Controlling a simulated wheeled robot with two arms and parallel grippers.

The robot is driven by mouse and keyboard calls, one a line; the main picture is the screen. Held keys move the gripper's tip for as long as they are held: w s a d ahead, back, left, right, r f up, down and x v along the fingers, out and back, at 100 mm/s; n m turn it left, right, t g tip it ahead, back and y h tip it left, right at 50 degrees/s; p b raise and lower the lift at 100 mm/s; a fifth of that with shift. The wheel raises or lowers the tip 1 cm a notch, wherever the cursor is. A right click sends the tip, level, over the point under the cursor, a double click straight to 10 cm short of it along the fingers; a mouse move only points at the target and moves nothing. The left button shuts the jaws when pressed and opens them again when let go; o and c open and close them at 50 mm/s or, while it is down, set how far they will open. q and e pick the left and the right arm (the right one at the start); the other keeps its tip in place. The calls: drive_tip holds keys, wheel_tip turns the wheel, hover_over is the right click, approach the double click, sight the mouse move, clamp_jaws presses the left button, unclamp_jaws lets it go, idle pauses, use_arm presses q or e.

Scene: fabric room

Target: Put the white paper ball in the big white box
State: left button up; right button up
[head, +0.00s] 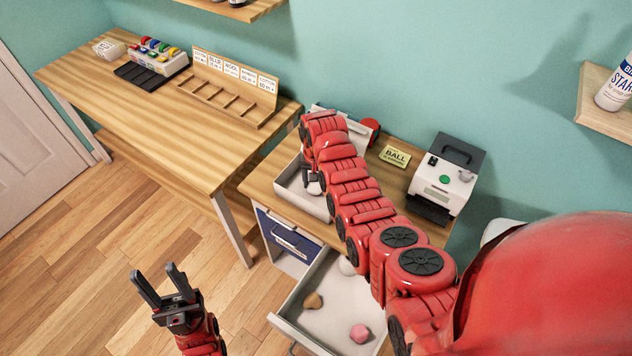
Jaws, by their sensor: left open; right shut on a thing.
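An open white box (288,180) stands on the small wooden desk. My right arm reaches across the desk, and its gripper (314,186) points down inside or just over this box. That gripper is shut on a small pale thing, mostly hidden by the fingers; I cannot tell for sure that it is the paper ball. A white ball (346,266) lies in the open drawer, partly hidden by my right arm. My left gripper (160,287) is open and empty over the floor at the lower left.
The open drawer (290,318) also holds a tan ball (313,300) and a pink ball (360,333). A yellow sign (395,156) and a white machine (441,181) stand on the desk. A long table (150,110) with a wooden rack (228,90) is at the left.

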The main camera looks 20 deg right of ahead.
sight(316, 183)
drive_tip(key=o, duration=1.3)
drive_tip(key=shift+f, duration=0.1)
drive_tip(key=shift+r, duration=0.4)
wheel_tip(316, 183, up, 4)
drive_tip(key=shift+w+f+b, duration=0.1)
drive_tip(key=shift+b, duration=0.7)
wheel_tip(316, 183, up, 3)
drive_tip(key=shift+p, duration=0.35)
wheel_tip(316, 183, up, 5)
drive_tip(key=p, duration=0.4)
drive_tip(key=shift+f, duration=0.1)
